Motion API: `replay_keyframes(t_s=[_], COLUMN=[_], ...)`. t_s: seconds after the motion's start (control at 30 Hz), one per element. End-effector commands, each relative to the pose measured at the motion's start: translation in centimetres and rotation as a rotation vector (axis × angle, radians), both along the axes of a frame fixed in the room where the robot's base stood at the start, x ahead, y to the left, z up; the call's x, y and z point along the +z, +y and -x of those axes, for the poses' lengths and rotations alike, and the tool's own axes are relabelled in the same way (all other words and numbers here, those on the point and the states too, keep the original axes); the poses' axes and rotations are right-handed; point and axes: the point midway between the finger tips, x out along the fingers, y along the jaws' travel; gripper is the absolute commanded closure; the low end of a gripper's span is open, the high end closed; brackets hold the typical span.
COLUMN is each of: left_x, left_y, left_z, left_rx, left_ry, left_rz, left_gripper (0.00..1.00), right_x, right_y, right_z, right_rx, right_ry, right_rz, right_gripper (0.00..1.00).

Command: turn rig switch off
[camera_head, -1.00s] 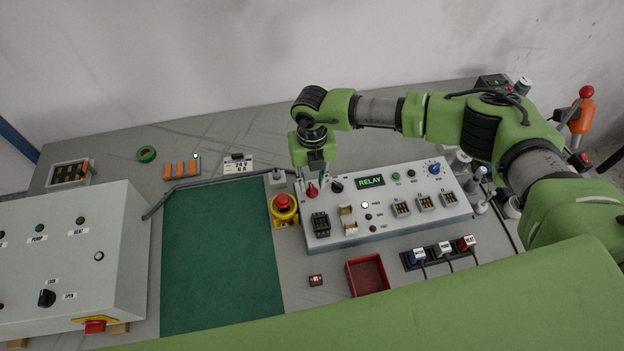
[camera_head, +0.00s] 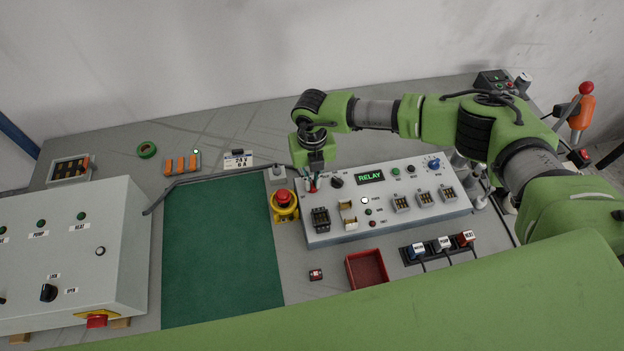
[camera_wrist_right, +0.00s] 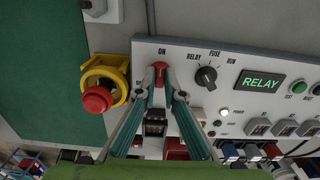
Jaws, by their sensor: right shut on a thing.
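The rig switch is a red knob (camera_wrist_right: 160,70) at the upper left corner of the light grey relay panel (camera_head: 345,238), below an "ON" label in the right wrist view. My right gripper (camera_wrist_right: 160,77) points down over this corner, its fingertips closed on the two sides of the red knob. In the head view the right gripper (camera_head: 312,184) hides most of the switch, and only a little red shows. The relay display (camera_head: 370,177) is lit green and reads "RELAY". My left gripper is not in view.
A red emergency stop on a yellow base (camera_head: 285,213) stands close left of the panel. A black selector knob (camera_head: 337,181) is just right of the gripper. A red tray (camera_head: 367,270) lies in front, and a green mat (camera_head: 220,250) lies left.

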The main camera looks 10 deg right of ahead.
Motion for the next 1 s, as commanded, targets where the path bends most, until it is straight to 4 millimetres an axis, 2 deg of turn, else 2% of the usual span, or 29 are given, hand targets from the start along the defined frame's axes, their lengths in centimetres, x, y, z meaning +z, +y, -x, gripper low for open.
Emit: replay_keyframes(t_s=[0.37,1.0], left_x=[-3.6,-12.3], left_y=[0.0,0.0], left_z=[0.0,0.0], left_rx=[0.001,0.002], left_ry=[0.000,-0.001], left_rz=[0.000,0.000], left_gripper=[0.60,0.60], right_x=[-0.4,-0.5], right_y=[0.0,0.0], right_z=[-0.1,-0.1], right_rx=[0.229,0.836], right_ry=[-0.002,-0.005], right_rz=[-0.001,0.000], right_gripper=[1.00,1.00])
